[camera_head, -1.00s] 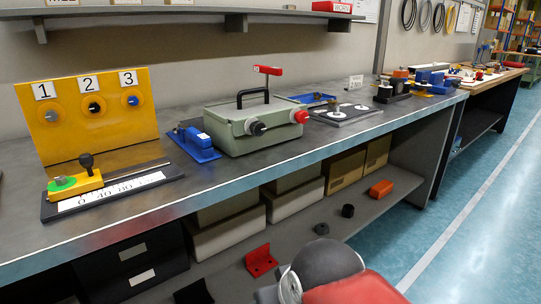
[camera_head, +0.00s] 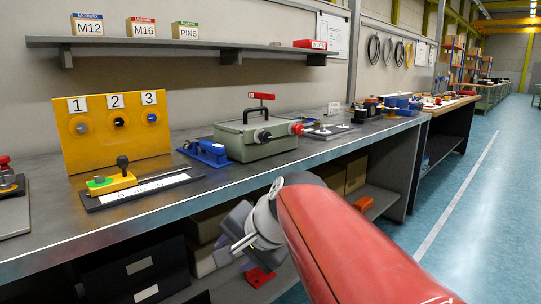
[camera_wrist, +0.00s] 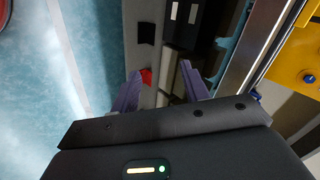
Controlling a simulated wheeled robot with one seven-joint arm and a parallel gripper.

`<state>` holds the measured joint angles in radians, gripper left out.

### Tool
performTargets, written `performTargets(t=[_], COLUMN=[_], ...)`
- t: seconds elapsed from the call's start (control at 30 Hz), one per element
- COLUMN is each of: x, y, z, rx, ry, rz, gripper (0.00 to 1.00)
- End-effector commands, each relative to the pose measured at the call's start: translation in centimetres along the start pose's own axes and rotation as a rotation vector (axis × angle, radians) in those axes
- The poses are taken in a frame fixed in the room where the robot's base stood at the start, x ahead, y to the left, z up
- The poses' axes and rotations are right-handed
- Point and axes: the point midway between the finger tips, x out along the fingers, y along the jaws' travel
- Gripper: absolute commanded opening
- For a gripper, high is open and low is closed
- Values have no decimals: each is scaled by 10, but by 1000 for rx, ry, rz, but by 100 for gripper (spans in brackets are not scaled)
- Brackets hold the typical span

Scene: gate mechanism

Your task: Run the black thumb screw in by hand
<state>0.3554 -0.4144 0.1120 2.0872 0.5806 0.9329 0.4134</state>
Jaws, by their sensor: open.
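A black knob, looking like a thumb screw (camera_head: 122,162), stands upright on a yellow block (camera_head: 110,182). The block sits on a dark base with a white number scale (camera_head: 145,190) on the bench. Another black knob (camera_head: 264,136) is on the front of the green box (camera_head: 245,142); I cannot tell for certain which knob is the task's screw. My gripper (camera_wrist: 162,90) is open and empty in the wrist view, its two purple-grey fingers apart. In the head view it hangs before the bench's front edge, low and right of the yellow block, partly hidden by my arm.
A yellow panel (camera_head: 115,138) numbered 1 to 3 stands behind the block. A blue clamp-like device (camera_head: 205,152) sits left of the green box. The bench's front edge (camera_head: 130,229) lies between my gripper and the bench top. A red bracket (camera_head: 259,277) lies on the lower shelf.

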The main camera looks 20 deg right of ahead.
Motion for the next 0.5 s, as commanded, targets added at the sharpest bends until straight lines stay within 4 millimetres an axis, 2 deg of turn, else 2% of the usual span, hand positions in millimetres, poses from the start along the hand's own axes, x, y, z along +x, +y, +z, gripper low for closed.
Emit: performTargets(t=[0.03,0.17,0.27,0.37,0.4,0.5], x=[7,14,16,10,4,-16], y=[-6,-32,-51,-64,-67,-69], z=[-14,-54,-99,-160,-185,-238], rx=[81,323,545,804,903,1095], ry=[1,-12,-36,-84,-110,-180], rz=[-34,-155,-281,-452,-527,-688], gripper=[45,45,45,45,45,45])
